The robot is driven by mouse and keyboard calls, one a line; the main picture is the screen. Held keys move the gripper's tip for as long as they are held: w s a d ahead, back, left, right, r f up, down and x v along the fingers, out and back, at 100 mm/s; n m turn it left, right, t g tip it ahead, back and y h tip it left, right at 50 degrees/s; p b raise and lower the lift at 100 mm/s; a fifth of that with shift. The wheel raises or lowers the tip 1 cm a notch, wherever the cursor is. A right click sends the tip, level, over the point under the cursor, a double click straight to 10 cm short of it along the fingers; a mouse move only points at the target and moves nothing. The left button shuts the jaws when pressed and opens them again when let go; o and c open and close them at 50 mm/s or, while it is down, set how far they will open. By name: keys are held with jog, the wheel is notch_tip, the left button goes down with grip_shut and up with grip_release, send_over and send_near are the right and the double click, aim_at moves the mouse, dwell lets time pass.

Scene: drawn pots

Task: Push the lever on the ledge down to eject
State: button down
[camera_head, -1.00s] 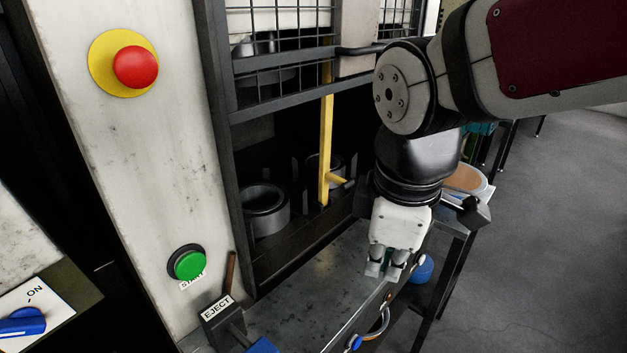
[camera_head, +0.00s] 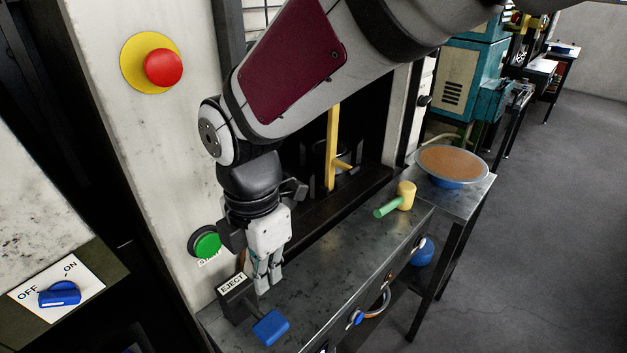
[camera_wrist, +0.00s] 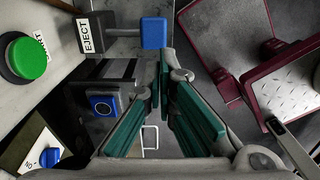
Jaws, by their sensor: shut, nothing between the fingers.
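The eject lever is a dark box labelled EJECT (camera_head: 232,286) on the ledge (camera_head: 330,270), with a short arm ending in a blue block (camera_head: 271,327). In the wrist view the label (camera_wrist: 91,35) and the blue block (camera_wrist: 154,33) show at the top, with a grey bar joining them. The bar looks roughly level. My gripper (camera_head: 268,287) points down, shut and empty, just behind the lever in the head view. In the wrist view its fingertips (camera_wrist: 164,62) meet close to the blue block; whether they touch it I cannot tell.
A green START button (camera_head: 206,244) and a red stop button (camera_head: 163,68) are on the panel to the left. A yellow-headed mallet (camera_head: 404,196) and a pan of brown material (camera_head: 453,164) are at the ledge's far end. The middle of the ledge is clear.

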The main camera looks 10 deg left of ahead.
aim_at(275, 327)
notch_tip(275, 327, down, 14)
jog(key=shift+p, duration=0.9)
